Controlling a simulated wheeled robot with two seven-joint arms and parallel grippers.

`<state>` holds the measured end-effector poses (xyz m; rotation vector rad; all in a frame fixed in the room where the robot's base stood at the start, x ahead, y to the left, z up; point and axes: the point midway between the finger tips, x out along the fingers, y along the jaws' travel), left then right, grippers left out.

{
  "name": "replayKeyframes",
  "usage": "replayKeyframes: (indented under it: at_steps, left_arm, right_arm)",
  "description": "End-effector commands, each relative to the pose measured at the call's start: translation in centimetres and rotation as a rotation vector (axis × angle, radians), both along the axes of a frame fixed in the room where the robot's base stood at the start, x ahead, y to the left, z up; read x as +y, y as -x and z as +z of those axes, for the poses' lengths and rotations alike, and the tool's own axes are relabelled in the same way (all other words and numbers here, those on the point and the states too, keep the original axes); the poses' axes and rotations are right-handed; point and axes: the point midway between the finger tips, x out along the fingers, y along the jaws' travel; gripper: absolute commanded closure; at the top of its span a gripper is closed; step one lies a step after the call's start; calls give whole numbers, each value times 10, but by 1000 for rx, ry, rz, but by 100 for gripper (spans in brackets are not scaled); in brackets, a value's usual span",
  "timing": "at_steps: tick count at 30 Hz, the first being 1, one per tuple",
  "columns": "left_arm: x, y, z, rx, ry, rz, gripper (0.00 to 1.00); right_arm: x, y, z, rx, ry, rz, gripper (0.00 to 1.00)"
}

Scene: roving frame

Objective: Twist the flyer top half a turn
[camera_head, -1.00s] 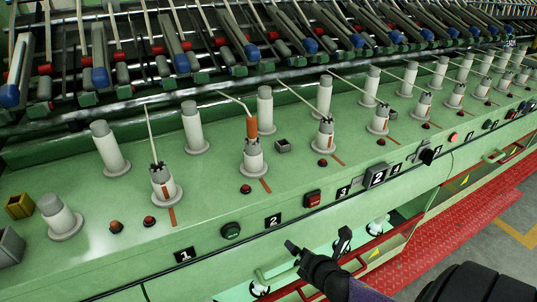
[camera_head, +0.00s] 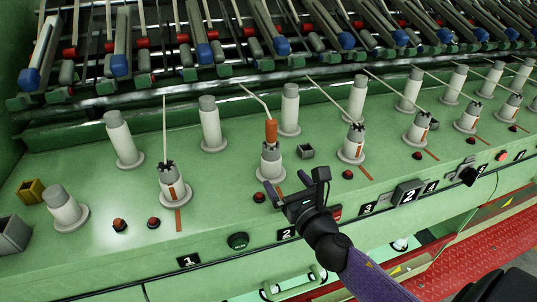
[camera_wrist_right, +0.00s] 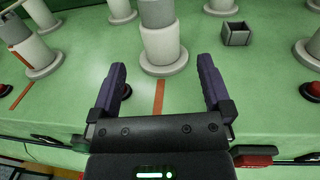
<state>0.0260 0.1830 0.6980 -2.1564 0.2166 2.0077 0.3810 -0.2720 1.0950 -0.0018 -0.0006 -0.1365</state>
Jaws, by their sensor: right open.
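The flyer at position 2 (camera_head: 271,163) is a white cylinder on a round base with a dark notched crown. An orange top piece (camera_head: 271,132) stands above the crown, with a pale strand running from it up to the left. My right gripper (camera_head: 302,185) is open and empty, low in front of this flyer and slightly right of it. In the right wrist view, my gripper (camera_wrist_right: 162,72) has its two fingers spread, with the white cylinder (camera_wrist_right: 163,42) beyond and between them. The flyer's upper part is out of that view. My left gripper is not in view.
Other white flyers stand left (camera_head: 172,185) and right (camera_head: 352,143), with plain posts (camera_head: 210,122) behind. A small grey box (camera_head: 305,152) sits right of the flyer. Red buttons (camera_head: 153,223) line the green front. Rollers and bars fill the back.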

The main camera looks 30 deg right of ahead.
Motion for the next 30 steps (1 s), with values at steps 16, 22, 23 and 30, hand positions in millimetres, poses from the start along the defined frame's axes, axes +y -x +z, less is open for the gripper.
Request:
replayKeyframes:
  at_steps: [16, 22, 23, 30]
  left_arm:
    - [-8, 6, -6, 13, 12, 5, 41]
    - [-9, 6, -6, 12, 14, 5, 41]
    - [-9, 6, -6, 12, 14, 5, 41]
    - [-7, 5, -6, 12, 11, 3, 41]
  right_arm:
    - [-11, -81, 0, 0, -1, 0, 0]
    - [-11, -83, 0, 2, -2, 0, 0]
    - [-11, -83, 0, 2, -2, 0, 0]
    - [-11, -83, 0, 1, -2, 0, 38]
